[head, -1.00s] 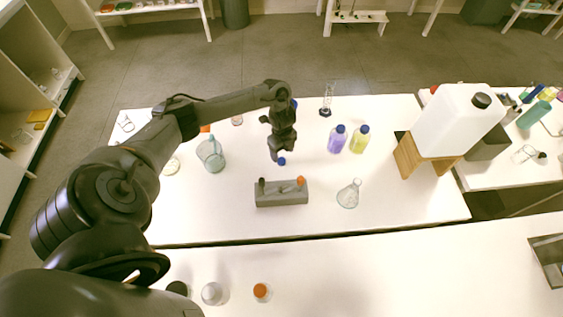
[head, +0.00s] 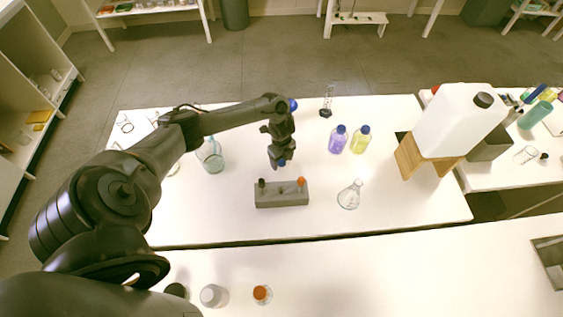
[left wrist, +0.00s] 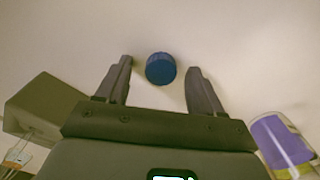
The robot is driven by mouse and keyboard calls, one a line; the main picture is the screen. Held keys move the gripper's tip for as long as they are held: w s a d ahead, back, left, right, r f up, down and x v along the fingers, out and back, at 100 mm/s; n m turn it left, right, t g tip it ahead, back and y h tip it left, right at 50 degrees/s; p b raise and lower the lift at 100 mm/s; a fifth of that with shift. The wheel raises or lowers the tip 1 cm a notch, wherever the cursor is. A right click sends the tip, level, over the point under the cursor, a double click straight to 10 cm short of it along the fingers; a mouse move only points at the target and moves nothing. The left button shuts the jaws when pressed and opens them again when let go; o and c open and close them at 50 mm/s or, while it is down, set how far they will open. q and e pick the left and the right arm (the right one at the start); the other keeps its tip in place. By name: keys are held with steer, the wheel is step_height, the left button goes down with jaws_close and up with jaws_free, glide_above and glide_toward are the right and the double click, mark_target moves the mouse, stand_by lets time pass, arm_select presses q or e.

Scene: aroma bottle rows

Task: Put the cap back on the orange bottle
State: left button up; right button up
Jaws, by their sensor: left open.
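My left gripper (head: 277,164) points down over the table behind the grey rack. A small blue cap (head: 283,163) is at its fingertips in the head view, partly covered. In the left wrist view, my left gripper (left wrist: 160,88) is open, with the blue cap (left wrist: 160,68) on the white tabletop between the fingertips, clear of both. I cannot make out an orange bottle body now; my left arm covers part of the table's left side. Another blue top (head: 293,104) shows behind my wrist, its body hidden. My right gripper is not in view.
The grey rack (head: 282,201) stands in front of the gripper. A purple bottle (head: 338,140), a yellow bottle (head: 360,140) and a glass flask (head: 350,195) stand to the right. A glass beaker (head: 210,157) is left. A white canister (head: 455,120) sits on a wooden stand (head: 408,158).

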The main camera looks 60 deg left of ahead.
mark_target(282, 161)
arm_select(q)
steer(key=c, duration=1.2)
step_height(282, 161, up, 9)
steer(key=p, duration=0.2)
steer(key=shift+r+p, duration=0.3)
steer(key=shift+r, duration=0.25)
